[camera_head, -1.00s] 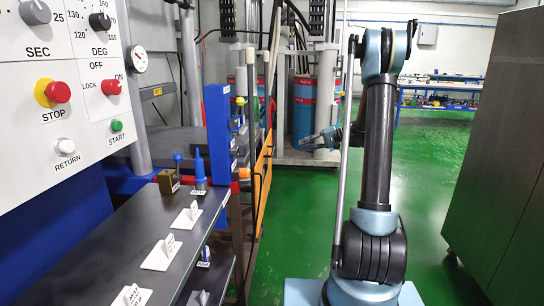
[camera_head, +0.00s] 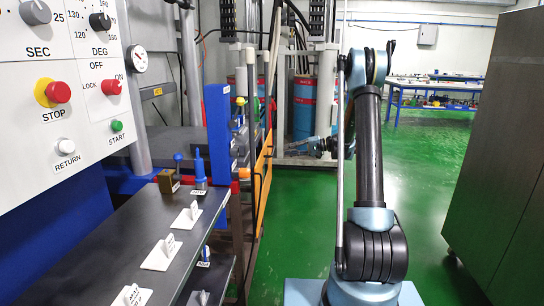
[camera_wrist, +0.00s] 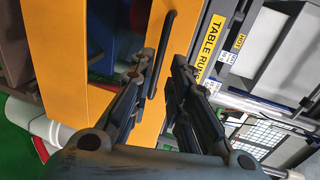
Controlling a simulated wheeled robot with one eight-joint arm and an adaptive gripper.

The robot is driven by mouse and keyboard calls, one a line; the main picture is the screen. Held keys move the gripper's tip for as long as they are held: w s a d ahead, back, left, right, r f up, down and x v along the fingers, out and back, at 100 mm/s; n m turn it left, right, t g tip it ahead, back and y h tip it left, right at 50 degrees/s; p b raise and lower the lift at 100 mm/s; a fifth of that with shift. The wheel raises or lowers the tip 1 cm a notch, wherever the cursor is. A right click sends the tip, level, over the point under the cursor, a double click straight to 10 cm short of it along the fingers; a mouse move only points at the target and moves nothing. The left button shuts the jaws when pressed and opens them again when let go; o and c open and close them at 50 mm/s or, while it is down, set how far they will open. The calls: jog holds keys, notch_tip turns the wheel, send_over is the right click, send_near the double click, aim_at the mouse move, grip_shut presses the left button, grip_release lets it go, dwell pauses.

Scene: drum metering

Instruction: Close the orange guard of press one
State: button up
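The orange guard (camera_head: 263,185) stands nearly edge-on in the head view, beside the press's blue column. A dark bar runs along its near side. In the wrist view the orange guard (camera_wrist: 75,70) fills the left and middle, with a dark opening in it. Its black bar handle (camera_wrist: 160,55) is upright on the orange strip. My gripper (camera_wrist: 158,66) is open, one finger on each side of the handle's line. I cannot tell whether the fingers touch the handle. In the head view my gripper (camera_head: 318,147) is small, to the right of the guard.
The control panel (camera_head: 65,100) and a grey shelf (camera_head: 120,235) with labelled stands are at the left. A tall grey cabinet (camera_head: 510,150) is at the right. Red and blue drums (camera_head: 303,105) stand behind.

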aim_at(272, 153)
jog(key=x, duration=0.9)
grip_shut()
